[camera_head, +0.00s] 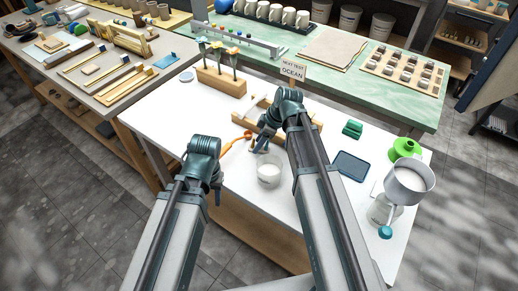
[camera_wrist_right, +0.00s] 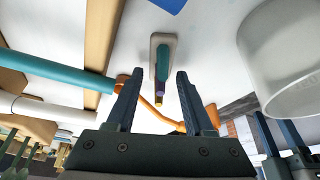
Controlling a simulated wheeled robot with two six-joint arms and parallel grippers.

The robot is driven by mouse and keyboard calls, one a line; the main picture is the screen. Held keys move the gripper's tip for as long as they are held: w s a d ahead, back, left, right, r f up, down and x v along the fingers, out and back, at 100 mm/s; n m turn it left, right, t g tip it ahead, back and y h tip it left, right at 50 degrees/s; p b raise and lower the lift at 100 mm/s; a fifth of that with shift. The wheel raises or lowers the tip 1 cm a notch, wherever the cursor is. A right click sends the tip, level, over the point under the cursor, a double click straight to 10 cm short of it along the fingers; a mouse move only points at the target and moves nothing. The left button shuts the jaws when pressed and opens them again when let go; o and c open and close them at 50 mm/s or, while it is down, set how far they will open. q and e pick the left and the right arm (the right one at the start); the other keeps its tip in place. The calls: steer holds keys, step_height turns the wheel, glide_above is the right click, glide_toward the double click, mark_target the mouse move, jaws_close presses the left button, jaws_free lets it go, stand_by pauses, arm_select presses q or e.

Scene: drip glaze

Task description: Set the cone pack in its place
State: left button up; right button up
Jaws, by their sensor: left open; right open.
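What looks like the cone pack, a pale narrow base with teal, purple and yellow parts (camera_wrist_right: 163,65), lies on the white table in the right wrist view. It is ahead of my right gripper (camera_wrist_right: 158,98), roughly in line with the gap between the fingers. The fingers are open, and I cannot tell how far they are from it. In the head view my right gripper (camera_head: 259,144) is low over the table, beside the wooden frame (camera_head: 272,118). My left gripper (camera_head: 216,193) is open and empty, near the table's front left edge. The pack's place is not clear to me.
A white cup (camera_head: 268,172) stands close to my right gripper. An orange-handled tool (camera_head: 235,142) lies left of it. A sign (camera_head: 293,70) stands behind.

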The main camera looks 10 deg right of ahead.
mark_target(259, 139)
jaws_close()
steer(key=shift+r, duration=0.2)
stand_by(0.3)
step_height(259, 139, up, 10)
steer(key=p, duration=1)
steer(key=shift+f, duration=0.1)
